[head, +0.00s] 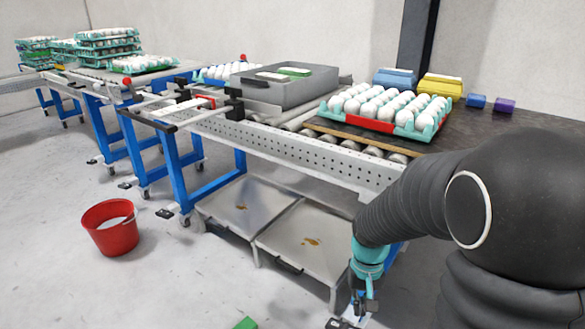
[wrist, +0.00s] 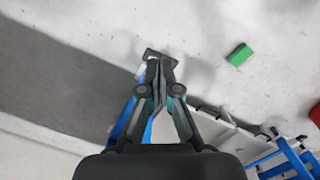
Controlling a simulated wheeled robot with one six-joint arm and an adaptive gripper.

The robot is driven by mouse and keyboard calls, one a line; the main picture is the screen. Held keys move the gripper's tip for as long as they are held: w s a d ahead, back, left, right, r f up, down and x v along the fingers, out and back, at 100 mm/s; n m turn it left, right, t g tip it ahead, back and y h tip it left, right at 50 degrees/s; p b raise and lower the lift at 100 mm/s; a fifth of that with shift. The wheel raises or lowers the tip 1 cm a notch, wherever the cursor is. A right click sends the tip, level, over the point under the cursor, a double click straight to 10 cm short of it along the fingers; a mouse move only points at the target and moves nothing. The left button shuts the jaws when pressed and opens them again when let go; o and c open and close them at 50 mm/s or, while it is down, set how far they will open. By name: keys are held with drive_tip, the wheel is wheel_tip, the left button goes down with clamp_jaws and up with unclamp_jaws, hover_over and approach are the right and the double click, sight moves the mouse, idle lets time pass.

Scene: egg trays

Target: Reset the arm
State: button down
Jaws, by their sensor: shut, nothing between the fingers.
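My arm reaches in from the right of the head view and bends down in front of the conveyor table. My gripper (head: 362,300) hangs low beside the table's near end, partly cut off by the picture's bottom. In the wrist view my gripper (wrist: 161,62) is shut with its fingertips together and nothing between them. It points toward the pale floor, with a blue table leg (wrist: 125,120) behind it. An egg tray (head: 385,124) with white eggs stands on the table, well above the gripper and apart from it.
A green block (wrist: 240,54) lies on the floor; it also shows in the head view (head: 245,323). A red bucket (head: 111,229) stands on the floor at left. A grey bin (head: 284,88) and blue and yellow boxes (head: 440,87) are on the table.

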drive_tip(key=s+r+t, duration=0.3)
drive_tip(key=s+r, duration=0.3)
drive_tip(key=r, duration=0.3)
drive_tip(key=s+r+t, duration=0.3)
drive_tip(key=s+r, duration=0.4)
drive_tip(key=r, duration=0.2)
drive_tip(key=shift+s+r+n+t, duration=0.3)
drive_tip(key=shift+r+n, duration=0.05)
drive_tip(key=shift+n, duration=0.05)
drive_tip(key=shift+d, duration=0.1)
